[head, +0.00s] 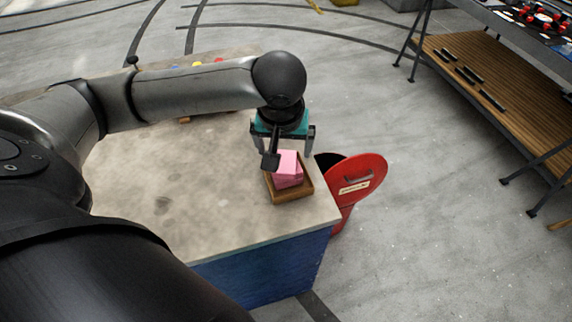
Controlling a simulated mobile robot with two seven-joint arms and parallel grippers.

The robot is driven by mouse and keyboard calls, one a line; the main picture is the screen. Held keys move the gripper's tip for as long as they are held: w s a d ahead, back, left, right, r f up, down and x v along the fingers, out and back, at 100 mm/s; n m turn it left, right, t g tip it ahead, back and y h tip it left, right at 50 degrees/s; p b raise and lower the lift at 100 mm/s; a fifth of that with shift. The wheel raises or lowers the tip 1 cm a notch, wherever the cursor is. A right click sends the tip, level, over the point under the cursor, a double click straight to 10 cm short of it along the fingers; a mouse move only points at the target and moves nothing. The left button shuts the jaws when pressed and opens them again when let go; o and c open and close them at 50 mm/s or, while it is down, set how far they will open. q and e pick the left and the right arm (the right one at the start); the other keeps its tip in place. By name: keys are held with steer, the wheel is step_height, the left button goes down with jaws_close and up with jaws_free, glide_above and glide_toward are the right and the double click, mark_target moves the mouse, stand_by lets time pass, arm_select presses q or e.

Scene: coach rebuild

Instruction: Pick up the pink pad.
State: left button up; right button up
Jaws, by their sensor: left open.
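The pink pad (287,165) looks like a stack of pink sheets. It sits in a small brown wooden tray (292,197) near the right corner of the concrete-topped table (190,214). My left gripper (284,150) points down just above and behind the pad. Its fingers are apart, and part of the wrist hides the tray's far left side. I cannot tell whether a finger touches the pad. My right gripper is not in view.
A red bin with a round red lid (362,178) stands on the floor right of the table. A workbench with a slatted wooden shelf (490,80) is at the upper right. Small coloured items (197,64) lie at the table's far edge. The table's middle is clear.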

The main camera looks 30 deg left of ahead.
mark_target(285, 161)
arm_select(q)
steer(key=shift+x, duration=0.8)
steer(key=shift+w+f, duration=0.15)
steer(key=shift+f, duration=0.3)
steer(key=shift+w+a+f, duration=0.15)
steer(key=shift+f, duration=0.2)
steer(key=b+x, duration=0.1)
steer(key=x, duration=0.3)
steer(key=shift+w+f, duration=0.1)
steer(key=shift+w, duration=0.05)
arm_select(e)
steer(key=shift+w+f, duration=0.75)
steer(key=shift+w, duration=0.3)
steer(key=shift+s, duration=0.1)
arm_select(q)
steer(key=c, duration=1.5)
step_height(285, 161, up, 20)
steer(key=p, duration=0.3)
steer(key=shift+p, duration=0.3)
steer(key=shift+c, duration=0.2)
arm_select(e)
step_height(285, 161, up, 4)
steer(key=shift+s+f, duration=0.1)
